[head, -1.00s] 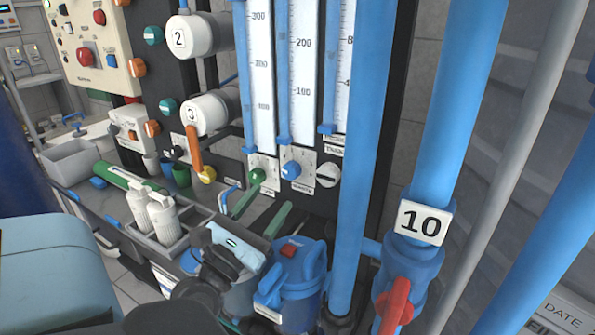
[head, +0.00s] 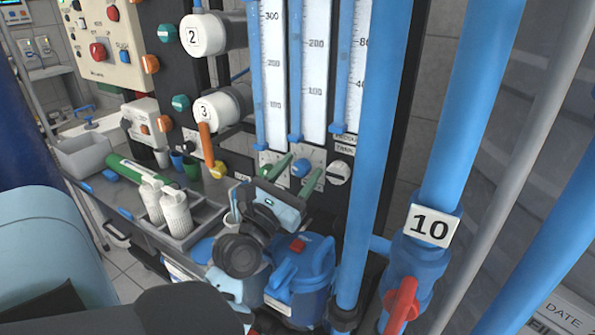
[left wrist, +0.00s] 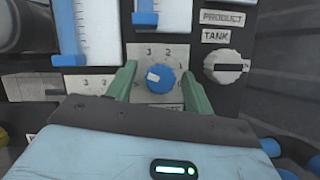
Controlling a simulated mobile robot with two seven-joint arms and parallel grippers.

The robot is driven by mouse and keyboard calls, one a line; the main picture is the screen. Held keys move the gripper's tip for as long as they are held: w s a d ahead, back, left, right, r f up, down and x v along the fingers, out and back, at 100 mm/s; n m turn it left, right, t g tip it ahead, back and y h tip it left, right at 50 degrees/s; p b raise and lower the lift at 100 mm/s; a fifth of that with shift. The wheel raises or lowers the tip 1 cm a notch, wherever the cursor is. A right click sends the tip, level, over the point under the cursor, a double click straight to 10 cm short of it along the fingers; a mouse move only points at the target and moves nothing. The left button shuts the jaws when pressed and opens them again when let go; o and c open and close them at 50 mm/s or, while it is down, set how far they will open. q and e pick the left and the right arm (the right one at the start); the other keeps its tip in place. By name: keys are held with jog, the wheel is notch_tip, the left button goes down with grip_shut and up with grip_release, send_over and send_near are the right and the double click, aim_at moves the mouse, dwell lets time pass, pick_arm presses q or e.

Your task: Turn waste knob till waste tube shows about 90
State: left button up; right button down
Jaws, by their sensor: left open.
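The blue knob (head: 300,169) sits on a white dial plate below the middle gauge tube, and its pale mark points left in the left wrist view (left wrist: 157,77). Its label is mostly hidden. The middle tube's scale (head: 315,70) shows 200 and 100; the blue tube (head: 296,100) runs along its left side, and I cannot make out its level. My left gripper (head: 304,164) is open, its two green fingers on either side of the blue knob, also in the left wrist view (left wrist: 158,82). Contact is not clear. My right gripper is not in view.
A white knob (head: 339,172) labelled product tank is right of the blue knob. Thick blue pipes (head: 375,150) stand close on the right, with a red valve handle (head: 402,300). A blue-lidded canister (head: 300,270) and a tray of white bottles (head: 175,212) stand below.

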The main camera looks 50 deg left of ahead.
pick_arm(q)
jog(key=c, duration=1)
jog(key=shift+o, duration=0.2)
